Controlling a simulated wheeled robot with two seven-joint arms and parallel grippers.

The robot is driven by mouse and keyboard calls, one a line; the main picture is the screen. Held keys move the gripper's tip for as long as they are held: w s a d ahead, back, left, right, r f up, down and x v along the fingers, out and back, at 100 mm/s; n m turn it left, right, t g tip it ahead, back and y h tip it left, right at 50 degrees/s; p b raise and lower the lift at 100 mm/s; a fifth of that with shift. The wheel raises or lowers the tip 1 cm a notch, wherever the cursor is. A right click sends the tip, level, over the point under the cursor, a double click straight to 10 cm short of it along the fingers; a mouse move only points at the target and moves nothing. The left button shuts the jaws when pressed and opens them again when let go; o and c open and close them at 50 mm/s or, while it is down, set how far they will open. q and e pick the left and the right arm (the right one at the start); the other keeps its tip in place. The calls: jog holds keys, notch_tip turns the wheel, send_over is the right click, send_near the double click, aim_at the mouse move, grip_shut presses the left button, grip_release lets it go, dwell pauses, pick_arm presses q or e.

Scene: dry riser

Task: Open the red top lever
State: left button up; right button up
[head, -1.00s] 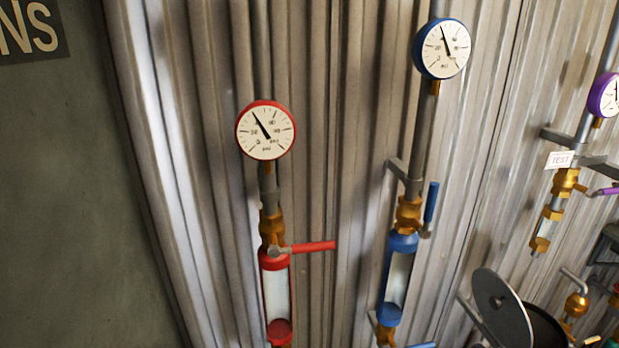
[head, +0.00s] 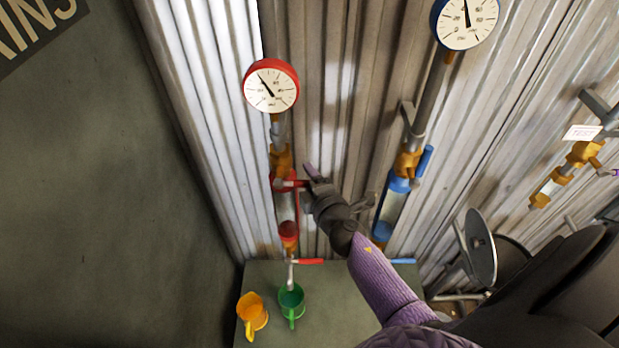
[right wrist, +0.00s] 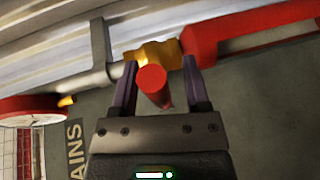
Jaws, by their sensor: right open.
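The red top lever (head: 291,183) sticks out to the right from the brass valve (head: 281,160) below the red-rimmed gauge. My right gripper (head: 309,177) is at the lever's outer end and hides part of it in the head view. In the right wrist view, the round red end of the lever (right wrist: 152,78) points toward the camera. It lies between the two spread fingers of my right gripper (right wrist: 158,82), which is open around it. I cannot tell whether either finger touches it. My left gripper is not in view.
The red gauge (head: 271,86) is above. Corrugated wall (head: 350,60) lies behind.

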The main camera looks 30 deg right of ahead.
jog(key=shift+w, duration=0.25)
grip_shut()
dwell(1.3)
